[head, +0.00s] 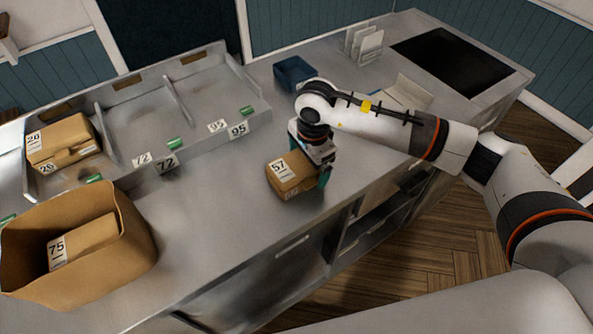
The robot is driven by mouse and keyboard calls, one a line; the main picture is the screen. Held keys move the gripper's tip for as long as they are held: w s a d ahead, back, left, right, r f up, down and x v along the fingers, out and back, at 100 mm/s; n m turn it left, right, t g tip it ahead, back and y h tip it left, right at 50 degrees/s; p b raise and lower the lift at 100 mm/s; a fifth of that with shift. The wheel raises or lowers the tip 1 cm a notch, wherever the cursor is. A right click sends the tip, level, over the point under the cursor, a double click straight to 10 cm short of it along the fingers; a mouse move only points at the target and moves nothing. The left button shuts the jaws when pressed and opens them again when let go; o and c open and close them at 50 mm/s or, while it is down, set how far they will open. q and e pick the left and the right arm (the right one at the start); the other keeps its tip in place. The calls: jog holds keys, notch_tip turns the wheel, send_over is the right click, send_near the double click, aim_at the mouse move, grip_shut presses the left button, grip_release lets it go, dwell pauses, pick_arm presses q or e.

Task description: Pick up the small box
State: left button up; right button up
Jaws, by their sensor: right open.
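A small brown cardboard box (287,180) with a white label reading 57 sits on the metal counter, near its front edge. My right gripper (310,174) is right over the box from above, with a green-tipped finger showing at its right side. The gripper is open; its other finger is mostly hidden, and I cannot tell whether the fingers touch the box. My left gripper is not in view.
A paper bag (130,240) with a box labelled 75 (85,242) stands front left. A blue bin (293,72) and black hob (452,60) lie farther back.

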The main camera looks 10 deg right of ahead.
jog(key=c, duration=1.1)
